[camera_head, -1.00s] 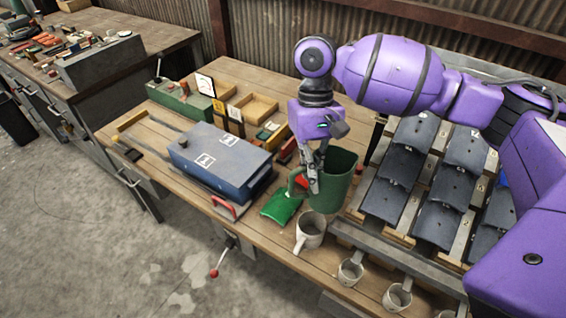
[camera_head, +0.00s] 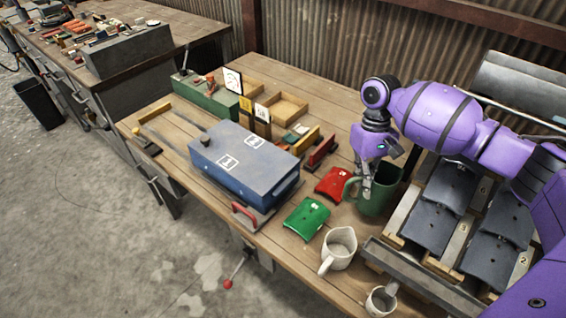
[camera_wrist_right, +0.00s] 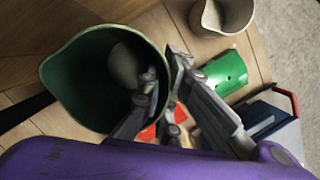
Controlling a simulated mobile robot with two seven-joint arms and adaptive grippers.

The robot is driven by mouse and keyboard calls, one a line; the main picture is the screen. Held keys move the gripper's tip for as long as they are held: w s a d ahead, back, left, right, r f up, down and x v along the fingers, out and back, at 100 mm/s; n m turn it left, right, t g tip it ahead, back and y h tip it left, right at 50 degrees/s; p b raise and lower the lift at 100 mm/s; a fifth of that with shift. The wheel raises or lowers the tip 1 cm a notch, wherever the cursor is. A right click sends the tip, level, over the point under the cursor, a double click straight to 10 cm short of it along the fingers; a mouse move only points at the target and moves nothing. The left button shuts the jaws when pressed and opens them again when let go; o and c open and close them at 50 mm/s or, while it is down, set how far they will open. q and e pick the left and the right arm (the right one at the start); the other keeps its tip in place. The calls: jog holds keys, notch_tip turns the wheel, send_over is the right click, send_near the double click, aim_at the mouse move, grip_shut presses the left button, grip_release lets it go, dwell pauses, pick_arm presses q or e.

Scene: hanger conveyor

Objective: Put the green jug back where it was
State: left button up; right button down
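The green jug (camera_head: 382,196) stands upright, or nearly so, at the right part of the wooden bench, behind a white jug. Its handle is on its left side. My right gripper (camera_head: 364,192) points down at that handle and appears shut on it. In the right wrist view the jug's open mouth (camera_wrist_right: 85,75) fills the left, with the fingers (camera_wrist_right: 163,105) at its rim side; the handle is mostly hidden. I cannot tell whether the jug's base touches the bench. My left gripper is out of view.
A white jug (camera_head: 340,249) and a smaller cup (camera_head: 381,301) stand in front. Green (camera_head: 306,218) and red (camera_head: 333,184) curved pieces lie to the left, beside a blue box (camera_head: 243,165). A rack of dark plates (camera_head: 440,190) is close on the right.

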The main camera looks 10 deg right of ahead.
aim_at(360, 201)
jog(key=shift+f, duration=2.35)
jog(key=shift+f, duration=0.1)
jog(key=c, duration=2)
grip_release()
jog(key=shift+f, duration=0.1)
jog(key=v, duration=1.2)
